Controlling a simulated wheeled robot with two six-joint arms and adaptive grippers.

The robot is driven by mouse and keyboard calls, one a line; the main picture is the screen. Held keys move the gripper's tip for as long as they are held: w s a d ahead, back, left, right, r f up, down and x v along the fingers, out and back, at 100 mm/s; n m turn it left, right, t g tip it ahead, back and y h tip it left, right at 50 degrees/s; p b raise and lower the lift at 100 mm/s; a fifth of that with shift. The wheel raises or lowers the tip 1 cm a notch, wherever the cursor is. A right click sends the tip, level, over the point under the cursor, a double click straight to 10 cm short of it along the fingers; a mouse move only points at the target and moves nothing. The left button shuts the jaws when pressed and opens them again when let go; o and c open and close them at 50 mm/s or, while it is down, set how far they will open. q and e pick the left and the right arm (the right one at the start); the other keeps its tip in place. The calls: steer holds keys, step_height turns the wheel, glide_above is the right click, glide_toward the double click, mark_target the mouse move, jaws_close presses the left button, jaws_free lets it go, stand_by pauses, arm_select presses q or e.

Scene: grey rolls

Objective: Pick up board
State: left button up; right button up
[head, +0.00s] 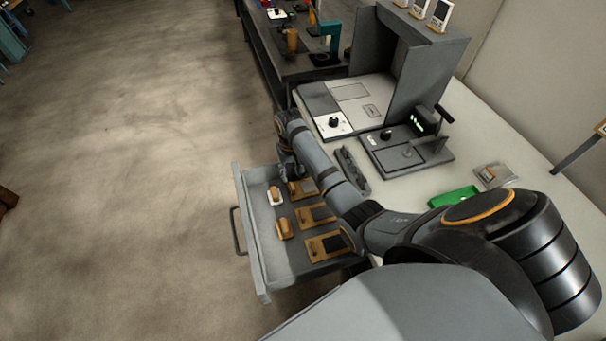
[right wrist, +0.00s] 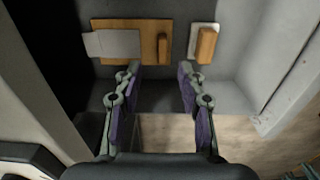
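An open grey drawer (head: 262,270) holds several wooden boards with dark or grey panels. One board (head: 296,191) lies at its far end, partly hidden by my arm; others lie nearer, a middle board (head: 308,217) and a near board (head: 318,250). My right gripper (head: 290,172) is over the drawer's far end. In the right wrist view, my right gripper (right wrist: 157,72) is open and empty, its fingertips just short of a wooden board (right wrist: 145,24) with a grey plate and small peg. My left gripper is not in view.
Two wooden-handled blocks, a white-based block (head: 275,196) and another block (head: 284,229), lie beside the boards. The white table (head: 470,120) holds a device (head: 405,148), a green piece (head: 450,197) and a grey cabinet (head: 415,80). Floor left of the drawer is clear.

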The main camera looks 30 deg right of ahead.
mark_target(292, 186)
steer(key=f, duration=0.3)
steer(key=shift+w+d, duration=0.1)
steer(key=shift+w, duration=0.1)
steer(key=shift+f, duration=0.15)
steer(key=f, duration=0.4)
steer(key=shift+s+a, duration=0.15)
steer(key=shift+a, duration=0.1)
steer(key=shift+f+b, duration=0.3)
steer(key=shift+f, duration=0.2)
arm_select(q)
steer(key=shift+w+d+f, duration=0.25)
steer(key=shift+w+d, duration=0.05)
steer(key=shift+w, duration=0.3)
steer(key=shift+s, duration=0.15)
arm_select(e)
jaws_close()
